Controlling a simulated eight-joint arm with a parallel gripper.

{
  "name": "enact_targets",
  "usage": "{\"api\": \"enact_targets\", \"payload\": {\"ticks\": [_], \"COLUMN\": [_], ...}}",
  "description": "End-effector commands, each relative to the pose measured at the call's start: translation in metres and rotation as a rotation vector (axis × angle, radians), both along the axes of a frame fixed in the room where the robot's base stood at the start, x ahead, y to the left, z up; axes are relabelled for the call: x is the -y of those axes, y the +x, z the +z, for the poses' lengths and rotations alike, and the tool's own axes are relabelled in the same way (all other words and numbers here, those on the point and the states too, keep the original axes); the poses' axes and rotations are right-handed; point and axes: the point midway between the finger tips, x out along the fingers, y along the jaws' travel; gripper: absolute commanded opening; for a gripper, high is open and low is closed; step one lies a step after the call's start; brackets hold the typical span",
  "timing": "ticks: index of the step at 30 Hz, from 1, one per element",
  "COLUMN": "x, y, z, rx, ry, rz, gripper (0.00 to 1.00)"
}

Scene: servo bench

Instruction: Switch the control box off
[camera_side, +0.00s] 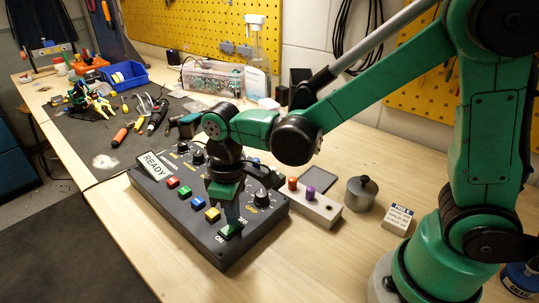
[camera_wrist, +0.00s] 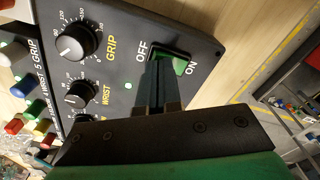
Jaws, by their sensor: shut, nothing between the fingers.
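My gripper (camera_side: 231,221) is shut and empty, pointing down at the switch. In the wrist view my gripper's fingertips (camera_wrist: 160,66) cover part of the switch on its OFF side. I cannot tell whether they touch it.
Right of the box stand a grey block (camera_side: 318,208) with red and purple pegs, a metal pot (camera_side: 361,193) and a small labelled box (camera_side: 398,219). Behind are hand tools on a dark mat and a blue bin (camera_side: 124,76).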

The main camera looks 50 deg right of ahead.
Motion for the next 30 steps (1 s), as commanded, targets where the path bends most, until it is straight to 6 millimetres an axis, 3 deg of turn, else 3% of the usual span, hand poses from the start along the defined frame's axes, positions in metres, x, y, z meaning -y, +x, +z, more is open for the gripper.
{"api": "enact_targets", "payload": {"ticks": [13, 30], "x": [0.000, 0.000], "y": [0.000, 0.000], "z": [-0.002, 0.048], "rx": [0.000, 0.000], "ry": [0.000, 0.000], "rz": [0.000, 0.000], "gripper": [0.00, 0.00]}}
